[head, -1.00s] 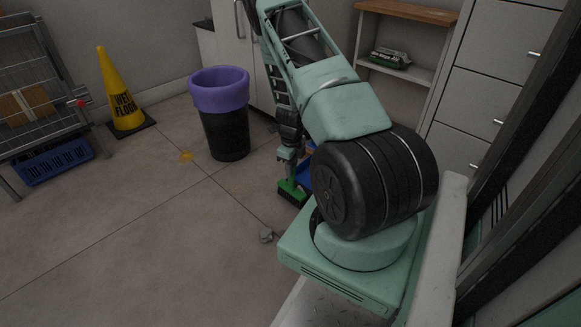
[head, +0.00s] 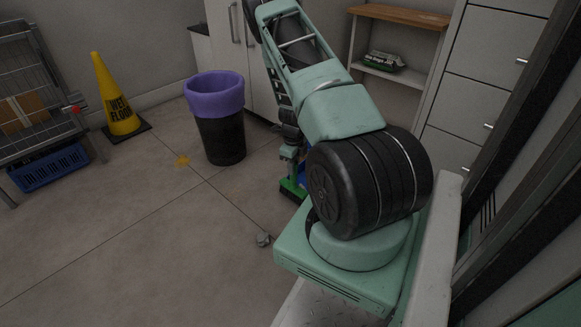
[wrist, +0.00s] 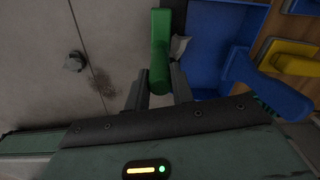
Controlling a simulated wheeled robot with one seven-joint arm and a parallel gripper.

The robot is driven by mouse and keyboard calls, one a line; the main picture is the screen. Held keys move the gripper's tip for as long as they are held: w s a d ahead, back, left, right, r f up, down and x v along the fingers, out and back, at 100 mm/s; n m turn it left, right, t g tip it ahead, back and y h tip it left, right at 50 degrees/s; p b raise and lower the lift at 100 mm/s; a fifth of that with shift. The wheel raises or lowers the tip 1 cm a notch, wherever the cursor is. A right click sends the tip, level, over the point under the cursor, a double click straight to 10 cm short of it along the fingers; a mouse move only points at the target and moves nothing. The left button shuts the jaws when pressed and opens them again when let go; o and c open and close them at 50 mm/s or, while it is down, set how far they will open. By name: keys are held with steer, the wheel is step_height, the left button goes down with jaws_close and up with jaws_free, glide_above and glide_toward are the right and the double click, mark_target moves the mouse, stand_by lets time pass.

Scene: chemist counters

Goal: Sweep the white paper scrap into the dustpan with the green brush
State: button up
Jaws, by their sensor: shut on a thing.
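My gripper (wrist: 157,98) is shut on the green brush (wrist: 160,45), whose upright-looking handle sits between the fingers in the wrist view. The brush head (head: 291,189) shows low by the floor in the head view. A small white paper scrap (wrist: 180,47) lies just right of the brush, at the near-left edge of the blue dustpan (wrist: 220,45); I cannot tell whether it is on the pan or beside it. In the head view only a bit of blue (head: 303,172) shows behind my arm, and the white scrap is hidden.
A grey crumpled piece (wrist: 74,62) lies on the floor left of the brush, also in the head view (head: 263,239). A dark stain is near it. Yellow items (wrist: 295,55) are right of the dustpan. A purple-rimmed bin (head: 218,130) and wet-floor cone (head: 118,95) stand farther off.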

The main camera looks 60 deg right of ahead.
steer(key=shift+d, duration=0.2)
steer(key=shift+s+d+r+p, duration=0.15)
steer(key=shift+d, duration=0.4)
steer(key=shift+s+d+r+p, duration=0.15)
steer(key=shift+d, duration=0.4)
steer(key=shift+s+d, duration=0.2)
steer(key=shift+d, duration=0.6)
